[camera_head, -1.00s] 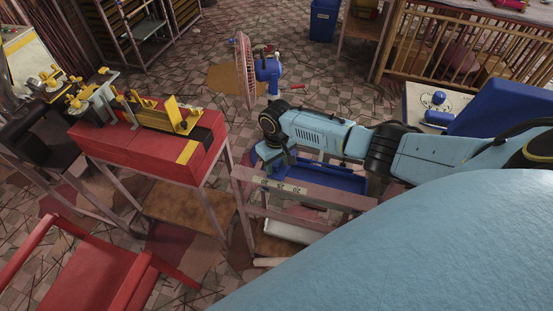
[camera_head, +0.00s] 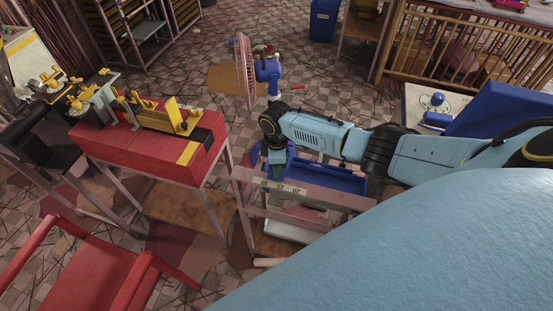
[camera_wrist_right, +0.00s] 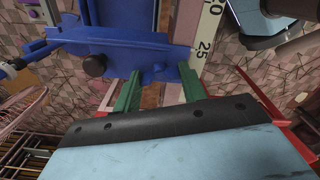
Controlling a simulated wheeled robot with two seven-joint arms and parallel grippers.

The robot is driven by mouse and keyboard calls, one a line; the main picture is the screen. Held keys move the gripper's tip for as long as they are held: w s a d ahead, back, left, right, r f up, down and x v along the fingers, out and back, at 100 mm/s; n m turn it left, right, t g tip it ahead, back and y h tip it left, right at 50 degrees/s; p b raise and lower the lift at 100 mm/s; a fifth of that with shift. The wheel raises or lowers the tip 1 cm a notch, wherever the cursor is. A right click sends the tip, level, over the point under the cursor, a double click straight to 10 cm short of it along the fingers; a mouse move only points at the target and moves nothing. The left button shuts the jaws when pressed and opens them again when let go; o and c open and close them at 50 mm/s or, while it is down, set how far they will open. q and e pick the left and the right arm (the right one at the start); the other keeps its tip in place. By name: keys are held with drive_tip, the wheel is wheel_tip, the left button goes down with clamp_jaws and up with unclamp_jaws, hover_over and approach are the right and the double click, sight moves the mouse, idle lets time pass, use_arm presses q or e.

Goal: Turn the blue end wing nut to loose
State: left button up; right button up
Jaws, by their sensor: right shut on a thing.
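The blue extruder (camera_head: 330,179) sits on a narrow bench, partly covered by my right arm. In the right wrist view its blue body (camera_wrist_right: 110,42) lies just beyond my gripper, with a dark round knob (camera_wrist_right: 94,65) at left. My right gripper (camera_head: 276,171) points down at the extruder's left end. In the right wrist view its two green fingers (camera_wrist_right: 159,72) stand either side of a small blue part at the extruder's end, shut on it. This appears to be the blue end wing nut; its wings are not clear. My left gripper is out of view.
A white ruler strip (camera_head: 281,187) runs along the bench's front edge. A red bench (camera_head: 150,155) with a yellow extruder (camera_head: 170,115) stands at left. A red chair (camera_head: 85,265) is at front left.

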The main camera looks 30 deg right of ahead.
drive_tip(key=n, duration=0.3)
drive_tip(key=shift+n, duration=0.3)
drive_tip(key=shift+n+b, duration=0.5)
drive_tip(key=shift+n, duration=1.8)
drive_tip(key=o, duration=1)
wheel_tip(320, 180, up, 14)
drive_tip(key=shift+f, duration=0.25)
